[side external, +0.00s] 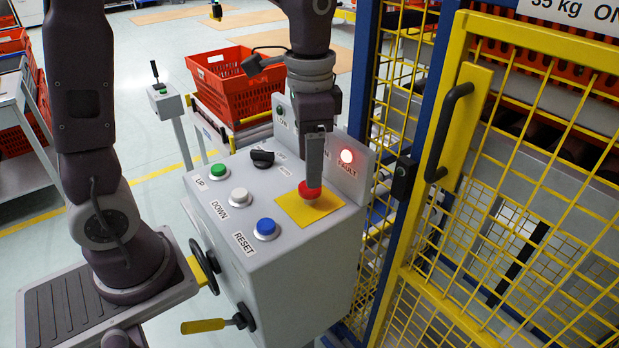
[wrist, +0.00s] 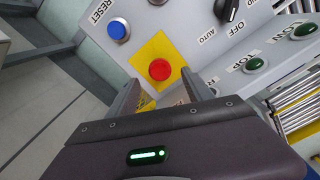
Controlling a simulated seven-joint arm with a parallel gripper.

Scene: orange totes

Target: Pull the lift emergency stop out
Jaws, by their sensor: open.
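The lift emergency stop is a red mushroom button (side external: 309,191) on a yellow square plate (side external: 325,207) at the right of the control box's sloped top. In the side external view my gripper (side external: 316,178) points down right at the button, its fingers hiding part of it. In the wrist view the red button (wrist: 160,70) lies just beyond and between the two finger tips of my gripper (wrist: 168,90). The fingers are apart, with nothing held. Whether a finger touches the button, I cannot tell.
The box (side external: 290,277) also carries a green UP button (side external: 218,171), a white DOWN button (side external: 240,195), a blue RESET button (side external: 265,229) and a black selector (side external: 263,158). A red FAULT lamp (side external: 347,156) glows on the upright panel behind. A yellow mesh gate (side external: 500,190) stands close on the right.

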